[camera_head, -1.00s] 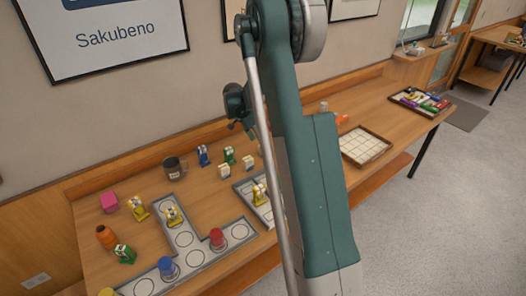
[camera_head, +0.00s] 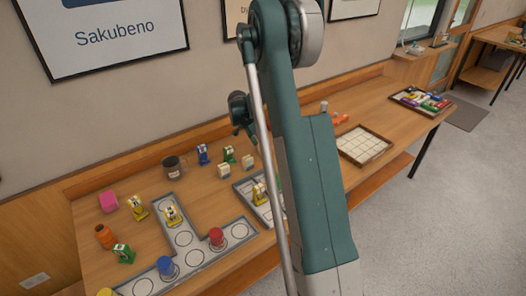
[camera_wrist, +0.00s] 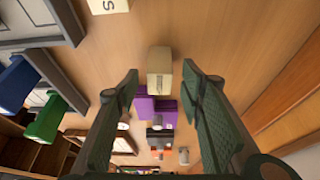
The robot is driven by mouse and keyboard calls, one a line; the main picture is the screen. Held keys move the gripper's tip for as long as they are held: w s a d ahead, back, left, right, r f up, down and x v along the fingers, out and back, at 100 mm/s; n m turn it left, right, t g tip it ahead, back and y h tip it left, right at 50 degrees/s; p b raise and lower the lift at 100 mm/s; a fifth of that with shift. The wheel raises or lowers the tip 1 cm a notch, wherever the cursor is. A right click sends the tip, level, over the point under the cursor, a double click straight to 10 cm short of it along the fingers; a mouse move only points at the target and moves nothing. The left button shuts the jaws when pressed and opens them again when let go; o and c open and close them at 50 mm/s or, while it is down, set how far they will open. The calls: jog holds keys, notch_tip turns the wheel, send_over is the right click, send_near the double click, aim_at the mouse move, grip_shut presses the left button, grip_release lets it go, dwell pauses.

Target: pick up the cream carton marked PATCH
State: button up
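Two cream cartons stand close together on the table in the head view, a left one (camera_head: 223,171) and a right one (camera_head: 248,162). In the wrist view one cream carton (camera_wrist: 159,68) lies in the gap ahead of my gripper (camera_wrist: 160,78); its dark lettering is too small to read. Another cream carton (camera_wrist: 108,5) is cut off at the top edge and shows an "S". My gripper is open, with a finger on each side of the view and nothing held.
A purple object (camera_wrist: 165,105) stands just beyond the carton in the wrist view. Green (camera_head: 229,154) and blue (camera_head: 203,154) items and a dark mug (camera_head: 173,168) stand nearby. A grey tray (camera_head: 246,186) lies in front; the wooden backboard (camera_head: 135,160) runs behind.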

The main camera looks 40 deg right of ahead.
jog(key=shift+x, duration=1.5)
jog(key=shift+c, duration=0.6)
jog(key=c, duration=0.9)
